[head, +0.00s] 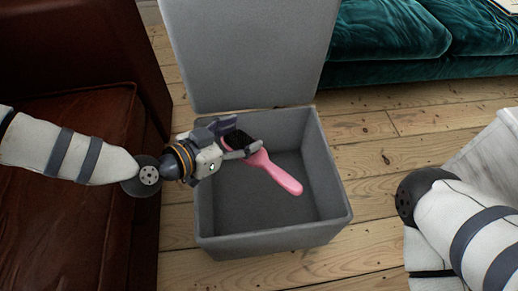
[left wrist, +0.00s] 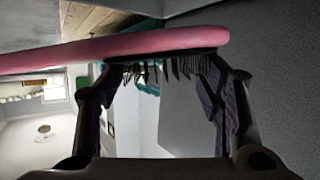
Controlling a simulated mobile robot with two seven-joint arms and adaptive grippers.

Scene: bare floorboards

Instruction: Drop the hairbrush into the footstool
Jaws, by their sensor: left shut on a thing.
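The footstool (head: 205,226) is a grey storage box with its lid (head: 248,55) raised upright at the back and its inside open to view. My left gripper (head: 240,145) is shut on the pink hairbrush (head: 280,177) at its bristled head and holds it over the open box. The handle points down to the right, over the box's inside. In the left wrist view the hairbrush (left wrist: 150,46) spans across the fingers, with dark bristles between them. My right arm shows at the lower right of the head view, but its gripper is out of view.
A brown leather seat (head: 75,180) stands close to the left of the footstool. A green velvet sofa (head: 400,45) is behind at the right. Bare floorboards (head: 370,170) lie free to the right of the box. A pale wooden piece (head: 485,150) stands at the right edge.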

